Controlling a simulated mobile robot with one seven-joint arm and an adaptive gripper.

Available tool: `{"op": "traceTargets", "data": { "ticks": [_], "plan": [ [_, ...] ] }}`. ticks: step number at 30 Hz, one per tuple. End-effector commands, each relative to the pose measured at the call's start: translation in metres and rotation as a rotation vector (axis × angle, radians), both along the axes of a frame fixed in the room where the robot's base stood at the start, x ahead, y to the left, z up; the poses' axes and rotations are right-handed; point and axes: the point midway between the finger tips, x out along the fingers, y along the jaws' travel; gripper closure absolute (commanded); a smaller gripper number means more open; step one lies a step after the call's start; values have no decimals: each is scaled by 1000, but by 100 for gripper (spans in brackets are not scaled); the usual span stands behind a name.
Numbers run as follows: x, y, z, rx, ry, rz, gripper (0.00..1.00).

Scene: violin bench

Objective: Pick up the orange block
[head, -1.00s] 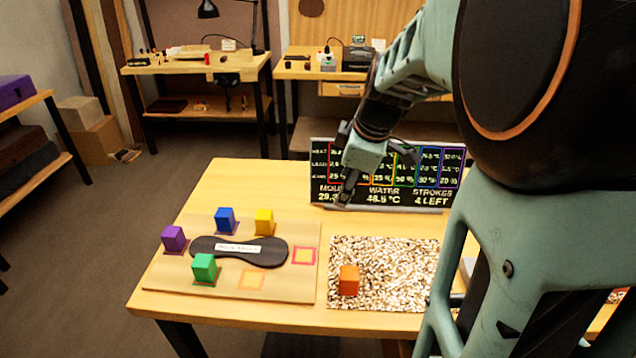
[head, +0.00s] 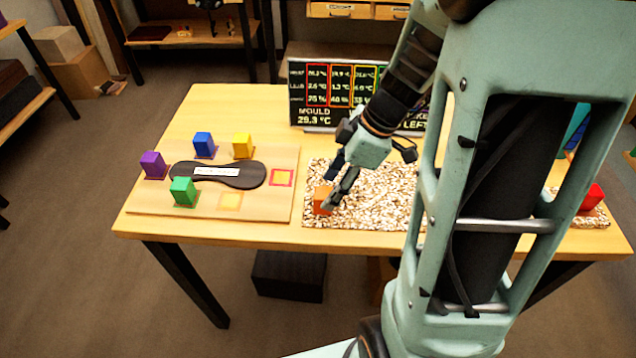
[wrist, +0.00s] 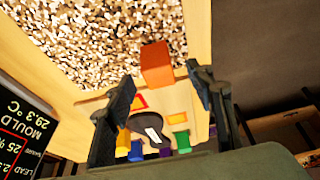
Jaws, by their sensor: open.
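The orange block (head: 322,199) stands on the left front part of a speckled wood-chip patch (head: 385,208) on the bench. My gripper (head: 338,186) is open and low, beside the block on its upper right in the head view. In the wrist view, the orange block (wrist: 157,65) shows just beyond the two spread fingertips (wrist: 160,82), roughly centred between them. The block's right side is partly hidden by a finger in the head view. Nothing is held between the fingers.
A board (head: 140,207) at left carries purple (head: 153,164), blue (head: 204,144), yellow (head: 242,145) and green (head: 184,191) blocks around a dark mould. A display panel (head: 308,115) stands behind. A red block (head: 592,197) is at far right.

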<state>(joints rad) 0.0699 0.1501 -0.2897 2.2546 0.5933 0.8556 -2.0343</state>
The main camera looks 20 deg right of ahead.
Motion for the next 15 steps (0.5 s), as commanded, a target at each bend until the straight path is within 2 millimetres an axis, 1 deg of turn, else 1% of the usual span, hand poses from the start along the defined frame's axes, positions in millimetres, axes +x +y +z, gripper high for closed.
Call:
{"op": "traceTargets", "data": {
  "ticks": [4,10,15],
  "plan": [
    [2,5,-14,0,4,2,51],
    [6,14,-39,0,5,0,51],
    [8,18,-48,-1,0,0,51]
  ]
}}
